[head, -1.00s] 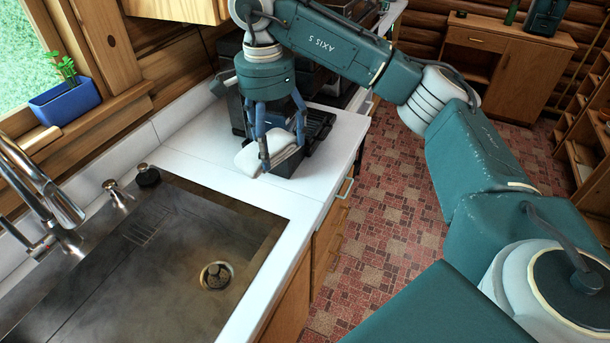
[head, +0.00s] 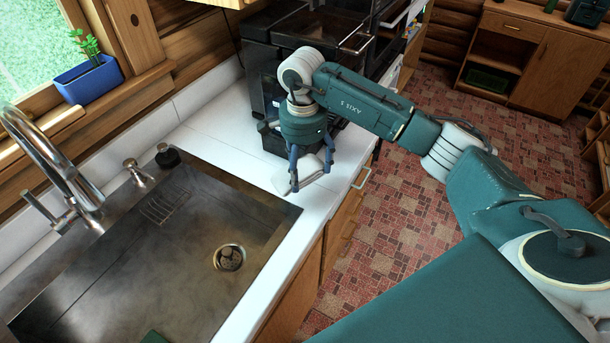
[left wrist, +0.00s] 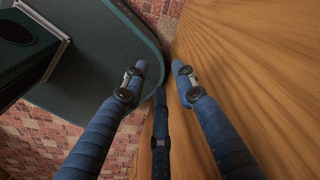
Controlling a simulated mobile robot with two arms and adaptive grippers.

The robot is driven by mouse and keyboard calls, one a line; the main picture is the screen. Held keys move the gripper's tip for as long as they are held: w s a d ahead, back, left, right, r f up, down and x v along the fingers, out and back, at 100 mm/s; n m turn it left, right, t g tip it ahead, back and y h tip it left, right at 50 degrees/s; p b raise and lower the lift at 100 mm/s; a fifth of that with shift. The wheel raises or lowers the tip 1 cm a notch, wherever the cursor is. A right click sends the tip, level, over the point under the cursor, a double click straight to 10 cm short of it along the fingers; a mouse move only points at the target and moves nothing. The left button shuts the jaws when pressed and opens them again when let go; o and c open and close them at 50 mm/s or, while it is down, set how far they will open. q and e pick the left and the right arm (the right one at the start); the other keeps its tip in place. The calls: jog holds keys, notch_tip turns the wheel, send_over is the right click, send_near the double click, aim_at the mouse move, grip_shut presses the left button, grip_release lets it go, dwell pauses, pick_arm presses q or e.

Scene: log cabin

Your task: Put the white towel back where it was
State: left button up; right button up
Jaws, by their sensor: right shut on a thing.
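The white towel (head: 309,172) is a small folded bundle in the head view, above the white counter near the sink's right corner. My right gripper (head: 311,178) points down with its fingers closed on the towel. The fingers hide part of it, and I cannot tell whether it touches the counter. A wooden panel (left wrist: 255,70) lies close on the right of that view.
The steel sink (head: 110,270) with its faucet (head: 60,170) fills the left of the head view. Black appliances (head: 265,75) stand behind my right gripper. Bare white counter (head: 215,130) lies between them and the sink. Drawers (head: 345,225) face the tiled floor (head: 400,225).

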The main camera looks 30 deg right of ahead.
aim_at(305, 181)
jog(key=shift+f, duration=0.35)
notch_tip(305, 181, down, 4)
jog(key=shift+p, duration=0.7)
jog(key=shift+f+b, duration=0.4)
jog(key=shift+b, duration=0.1)
jog(key=o, duration=1.1)
jog(key=shift+r, duration=0.15)
